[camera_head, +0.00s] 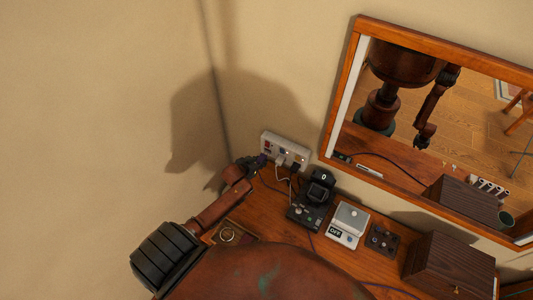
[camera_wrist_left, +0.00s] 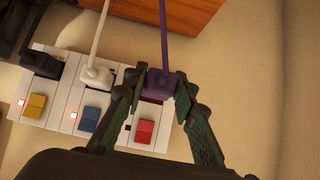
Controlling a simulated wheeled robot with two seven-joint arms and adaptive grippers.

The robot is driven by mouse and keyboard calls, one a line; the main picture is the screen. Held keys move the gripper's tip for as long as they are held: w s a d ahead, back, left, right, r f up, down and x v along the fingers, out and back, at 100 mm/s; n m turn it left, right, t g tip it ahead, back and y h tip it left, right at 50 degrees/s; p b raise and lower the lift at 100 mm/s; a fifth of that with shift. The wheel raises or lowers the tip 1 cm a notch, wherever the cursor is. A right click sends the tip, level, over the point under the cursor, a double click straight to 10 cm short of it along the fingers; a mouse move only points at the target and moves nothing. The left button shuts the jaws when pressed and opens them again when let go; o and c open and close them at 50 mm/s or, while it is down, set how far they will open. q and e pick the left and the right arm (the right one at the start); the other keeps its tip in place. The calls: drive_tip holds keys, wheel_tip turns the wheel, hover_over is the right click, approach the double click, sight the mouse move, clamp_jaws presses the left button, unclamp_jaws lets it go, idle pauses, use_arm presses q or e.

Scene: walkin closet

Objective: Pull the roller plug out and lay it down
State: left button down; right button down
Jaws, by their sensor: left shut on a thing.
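A white power strip (camera_head: 286,143) is fixed low on the wall behind the desk; it also shows in the left wrist view (camera_wrist_left: 52,116). It has a yellow, a blue and a red switch (camera_wrist_left: 145,131). My left gripper (camera_head: 256,163) is at the strip's left end in the head view. In the left wrist view its fingers (camera_wrist_left: 160,92) are shut on a purple plug (camera_wrist_left: 159,84) with a purple cord, by the red switch. Whether the plug's pins are still in the socket is hidden. A white plug (camera_wrist_left: 97,76) and a black plug (camera_wrist_left: 42,64) sit in the other sockets. My right gripper is not directly visible.
On the wooden desk stand a black device (camera_head: 312,202), a white scale (camera_head: 348,224), a dark button pad (camera_head: 382,240) and a brown box (camera_head: 446,266). A small tray (camera_head: 228,235) lies left of the devices. A framed mirror (camera_head: 344,85) hangs above.

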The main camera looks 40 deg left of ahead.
use_arm(q)
drive_tip(key=shift+s+d+p, duration=0.1)
drive_tip(key=shift+s+p, duration=0.45)
drive_tip(key=shift+s, duration=0.25)
